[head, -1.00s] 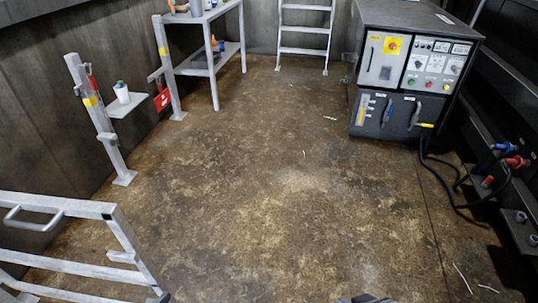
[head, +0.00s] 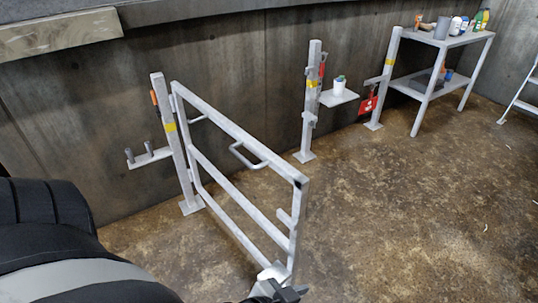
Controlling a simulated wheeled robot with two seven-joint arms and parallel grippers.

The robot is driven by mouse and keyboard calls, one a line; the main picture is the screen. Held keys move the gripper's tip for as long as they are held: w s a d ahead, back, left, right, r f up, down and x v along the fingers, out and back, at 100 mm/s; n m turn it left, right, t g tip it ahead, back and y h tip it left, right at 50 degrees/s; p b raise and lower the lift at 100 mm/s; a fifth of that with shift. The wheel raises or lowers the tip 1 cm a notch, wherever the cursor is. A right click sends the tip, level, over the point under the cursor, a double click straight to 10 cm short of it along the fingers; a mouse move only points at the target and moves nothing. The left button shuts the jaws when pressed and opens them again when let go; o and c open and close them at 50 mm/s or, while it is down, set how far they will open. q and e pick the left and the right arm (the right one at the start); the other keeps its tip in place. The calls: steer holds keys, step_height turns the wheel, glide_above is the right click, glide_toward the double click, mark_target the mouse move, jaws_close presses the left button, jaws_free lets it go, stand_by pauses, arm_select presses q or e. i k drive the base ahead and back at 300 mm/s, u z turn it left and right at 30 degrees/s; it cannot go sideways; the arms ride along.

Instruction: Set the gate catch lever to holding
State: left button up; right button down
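A grey metal gate (head: 240,145) stands swung out from the left post (head: 181,165), with a looped handle (head: 249,157) on its rail. An orange handle-like part (head: 154,98) sits on the left post. A red part (head: 321,69) shows at the back of the middle post (head: 309,110). Neither is clear enough to tell which is the catch lever or how it is set. A dark part that looks like my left gripper (head: 286,291) shows at the bottom edge, by the gate's lower free corner; its fingers are unclear. My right gripper is out of view.
A bracket (head: 150,157) with two short pegs is beside the left post. A small shelf (head: 341,98) holds a white cup (head: 339,86). A red tag (head: 368,104) hangs farther right, near a table (head: 437,85) with bottles. The floor (head: 400,220) at right is clear.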

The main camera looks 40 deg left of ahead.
mark_target(155, 102)
steer(key=z, duration=0.05)
steer(key=k, duration=0.9)
steer(key=u, duration=0.7)
steer(key=i, duration=0.7)
steer(key=u, duration=5.6)
steer(key=i, duration=0.3)
steer(key=z, duration=3.45)
steer(key=i, duration=1.05)
steer(key=z, duration=0.8)
steer(key=i, duration=0.65)
steer(key=z, duration=1.05)
steer(key=k, duration=1.2)
steer(key=z, duration=0.5)
